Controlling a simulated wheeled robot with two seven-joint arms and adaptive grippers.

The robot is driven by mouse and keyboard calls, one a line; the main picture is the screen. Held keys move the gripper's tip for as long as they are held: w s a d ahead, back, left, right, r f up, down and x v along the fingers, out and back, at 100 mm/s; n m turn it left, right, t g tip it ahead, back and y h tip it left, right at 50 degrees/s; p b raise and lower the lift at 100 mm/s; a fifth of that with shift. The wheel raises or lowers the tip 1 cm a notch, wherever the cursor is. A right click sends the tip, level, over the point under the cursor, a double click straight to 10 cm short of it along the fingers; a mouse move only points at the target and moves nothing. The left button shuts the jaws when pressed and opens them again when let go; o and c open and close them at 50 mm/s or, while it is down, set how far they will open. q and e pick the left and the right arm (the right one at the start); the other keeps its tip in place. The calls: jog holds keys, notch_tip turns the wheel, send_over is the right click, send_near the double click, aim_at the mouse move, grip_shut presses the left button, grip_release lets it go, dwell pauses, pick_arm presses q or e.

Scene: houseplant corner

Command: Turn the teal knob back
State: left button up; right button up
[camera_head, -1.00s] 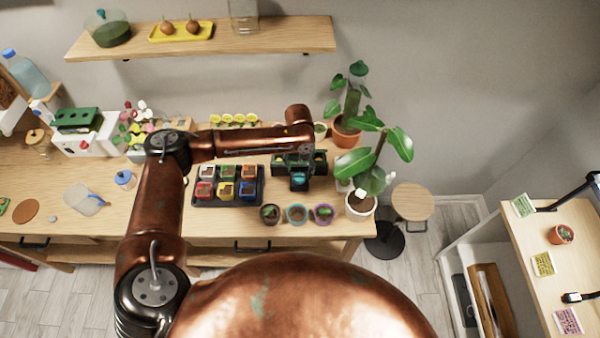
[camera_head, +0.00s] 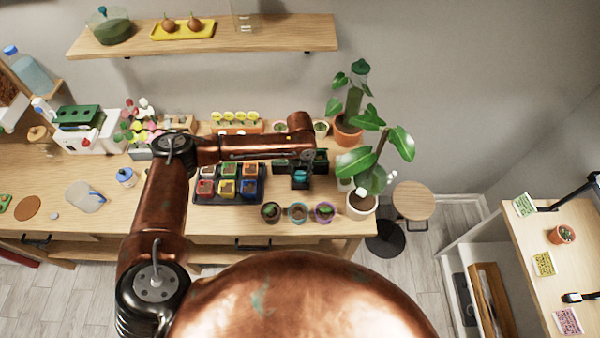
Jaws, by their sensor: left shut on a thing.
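A small teal knob (camera_head: 300,175) shows on the table, right of the dark tray of coloured pots. My left gripper (camera_head: 301,168) reaches it from above, its copper arm coming in from the left. The gripper is shut on the teal knob, and its dark fingers and the wrist hide much of it. The dark body around the knob (camera_head: 320,160) is partly covered by the arm, so the knob's turn angle cannot be read. My right gripper is not in view.
A dark tray (camera_head: 232,200) of coloured pots is left of the knob. Several small pots, among them a purple one (camera_head: 323,212), stand in front. Leafy plants, one in a white pot (camera_head: 361,205), stand close on the right.

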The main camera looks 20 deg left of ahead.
pick_arm(q)
jog(key=c, duration=0.4)
jog(key=shift+r+n+p, duration=0.15)
jog(key=shift+n+p, duration=0.45)
jog(key=shift+p, duration=0.25)
jog(key=n+p, duration=0.8)
jog(key=n, duration=0.1)
jog(key=shift+n, duration=0.3)
jog(key=shift+n+p, duration=1.35)
jog(key=shift+n, duration=0.55)
